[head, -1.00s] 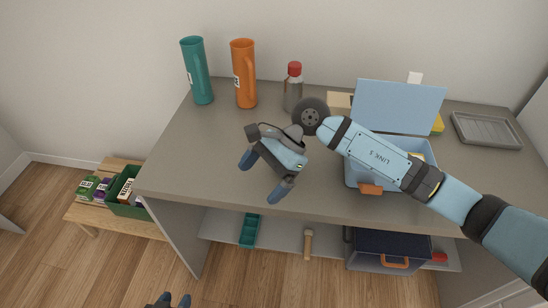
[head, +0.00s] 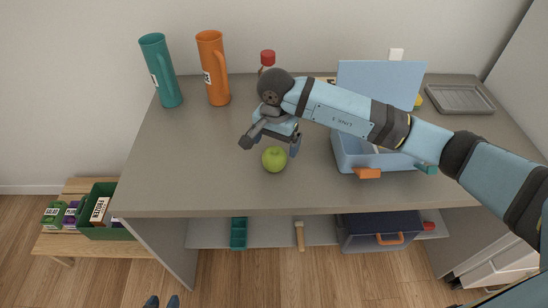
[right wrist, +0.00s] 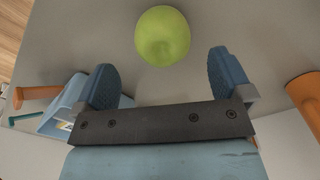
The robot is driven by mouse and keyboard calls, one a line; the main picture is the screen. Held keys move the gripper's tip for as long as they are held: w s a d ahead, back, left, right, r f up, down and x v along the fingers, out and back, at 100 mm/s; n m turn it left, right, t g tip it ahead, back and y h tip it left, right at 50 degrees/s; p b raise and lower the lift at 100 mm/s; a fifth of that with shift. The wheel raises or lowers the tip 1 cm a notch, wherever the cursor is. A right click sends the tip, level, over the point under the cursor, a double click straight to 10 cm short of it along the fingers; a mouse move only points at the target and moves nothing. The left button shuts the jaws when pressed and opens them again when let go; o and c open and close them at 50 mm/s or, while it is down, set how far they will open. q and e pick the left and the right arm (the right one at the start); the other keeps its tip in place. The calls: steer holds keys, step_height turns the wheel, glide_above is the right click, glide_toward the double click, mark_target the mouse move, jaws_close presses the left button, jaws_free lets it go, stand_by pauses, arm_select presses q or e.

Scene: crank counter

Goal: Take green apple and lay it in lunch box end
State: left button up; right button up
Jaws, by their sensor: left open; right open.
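The green apple (head: 274,160) sits on the grey-brown counter, left of the lunch box. My right gripper (head: 270,146) is open just behind and above the apple, one finger at each side, and holds nothing. In the right wrist view the apple (right wrist: 162,35) lies just beyond the gap between the open fingers (right wrist: 166,76), apart from them. The light blue lunch box (head: 346,154) has its lid (head: 381,81) up; my right arm hides much of its inside. My left gripper (head: 162,301) is open and empty at the bottom edge, low before the counter.
A grey tray (head: 460,98) lies at the back right. The counter's left front is clear. A shelf below holds a dark blue box (head: 380,228).

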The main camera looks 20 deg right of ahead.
mark_target(274, 152)
steer(key=shift+a+f+p, duration=0.15)
steer(key=shift+f+p, duration=0.15)
steer(key=shift+f, duration=2.85)
steer(key=shift+c, duration=0.4)
steer(key=c, duration=1)
